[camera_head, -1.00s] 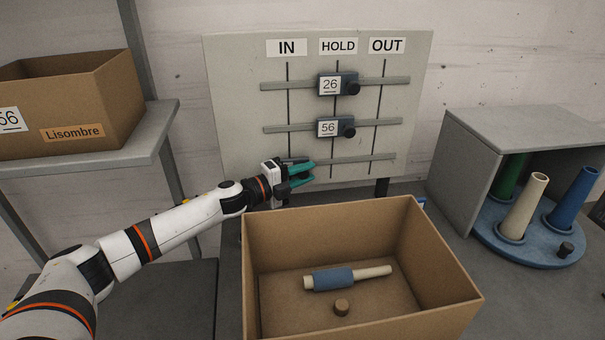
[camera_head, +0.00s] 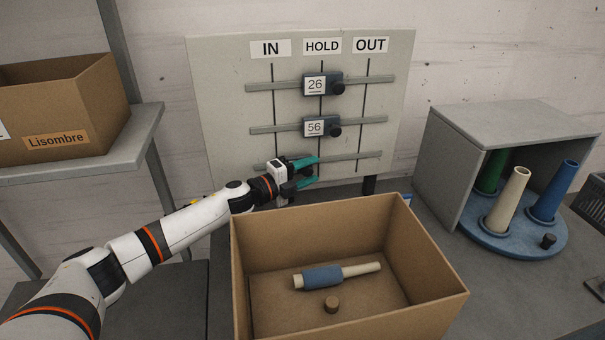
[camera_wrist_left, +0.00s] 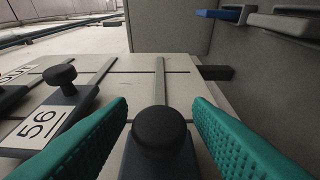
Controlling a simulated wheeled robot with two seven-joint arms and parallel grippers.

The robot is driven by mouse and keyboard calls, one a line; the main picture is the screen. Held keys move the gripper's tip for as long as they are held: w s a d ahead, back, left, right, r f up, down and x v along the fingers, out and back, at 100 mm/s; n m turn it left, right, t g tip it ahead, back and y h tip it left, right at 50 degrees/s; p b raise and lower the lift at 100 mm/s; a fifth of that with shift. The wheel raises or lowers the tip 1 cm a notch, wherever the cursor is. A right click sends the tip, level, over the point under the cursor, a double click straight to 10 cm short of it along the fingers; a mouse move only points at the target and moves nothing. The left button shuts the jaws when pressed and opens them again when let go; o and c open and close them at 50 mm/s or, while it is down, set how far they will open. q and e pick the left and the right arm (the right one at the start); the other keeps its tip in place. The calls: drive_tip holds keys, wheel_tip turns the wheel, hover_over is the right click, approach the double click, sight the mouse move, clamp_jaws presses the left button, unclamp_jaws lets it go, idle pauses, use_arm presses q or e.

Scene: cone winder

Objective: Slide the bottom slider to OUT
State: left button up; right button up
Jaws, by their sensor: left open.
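The board (camera_head: 215,110) carries three rails under the IN, HOLD and OUT labels. The bottom slider is hidden behind my left gripper (camera_head: 317,171) in the head view. In the left wrist view the bottom slider's round black knob (camera_wrist_left: 160,128) sits between the teal fingers of my open left gripper (camera_wrist_left: 160,112), with a gap on either side. Its rail (camera_wrist_left: 160,80) runs on ahead past a dark line. In the head view the gripper is at the bottom rail (camera_head: 358,156), around the IN to HOLD part; the slider's exact position cannot be told.
The 26 slider (camera_head: 323,84) and the 56 slider (camera_head: 322,127) stand at HOLD on the upper rails. An open cardboard box (camera_head: 440,270) stands in front of the board. A grey housing with cones on a blue turntable (camera_head: 500,238) is to the right.

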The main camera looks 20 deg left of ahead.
use_arm(q)
drive_tip(key=b+v, duration=0.3)
drive_tip(key=v, duration=0.9)
drive_tip(key=shift+f, duration=0.15)
